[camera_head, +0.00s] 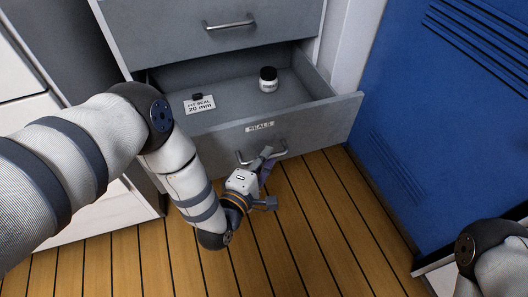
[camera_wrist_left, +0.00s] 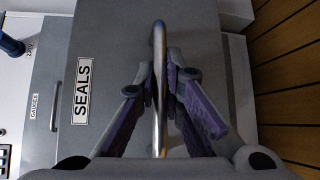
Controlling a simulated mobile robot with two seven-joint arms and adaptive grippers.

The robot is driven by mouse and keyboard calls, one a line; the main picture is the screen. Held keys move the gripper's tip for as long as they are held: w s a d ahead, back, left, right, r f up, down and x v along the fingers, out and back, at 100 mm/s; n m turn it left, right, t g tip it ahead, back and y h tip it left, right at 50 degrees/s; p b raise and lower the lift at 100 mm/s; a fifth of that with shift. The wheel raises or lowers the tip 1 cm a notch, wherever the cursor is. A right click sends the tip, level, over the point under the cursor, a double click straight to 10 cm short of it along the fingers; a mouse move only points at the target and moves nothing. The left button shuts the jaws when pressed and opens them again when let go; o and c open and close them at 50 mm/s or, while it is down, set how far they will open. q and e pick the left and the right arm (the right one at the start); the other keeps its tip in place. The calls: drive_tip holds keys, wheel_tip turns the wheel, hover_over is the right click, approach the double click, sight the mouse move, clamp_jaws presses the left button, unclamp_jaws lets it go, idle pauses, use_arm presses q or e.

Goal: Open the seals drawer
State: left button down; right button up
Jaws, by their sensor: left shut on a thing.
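The grey seals drawer (camera_head: 310,122) is pulled out from its cabinet, with a "SEALS" label (camera_head: 260,127) on its front. Its label also shows in the left wrist view (camera_wrist_left: 82,90). My left gripper (camera_head: 267,160) is at the drawer front, shut on the metal bar handle (camera_wrist_left: 159,60), with a finger on each side of the bar. Inside the drawer lie a white card (camera_head: 200,105) reading "KIT SEAL 20 mm" and a small white jar with a black lid (camera_head: 268,79). Of my right arm only a part shows at the lower right; its gripper is out of view.
Another grey drawer (camera_head: 175,30) above is shut. A blue locker (camera_head: 440,110) stands close on the right. White drawers (camera_head: 20,75) stand on the left. The wooden floor (camera_head: 320,220) in front is clear.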

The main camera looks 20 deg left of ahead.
use_arm(q)
drive_tip(key=c, duration=1.7)
unclamp_jaws()
drive_tip(key=v, duration=1.2)
drive_tip(key=shift+a, duration=0.1)
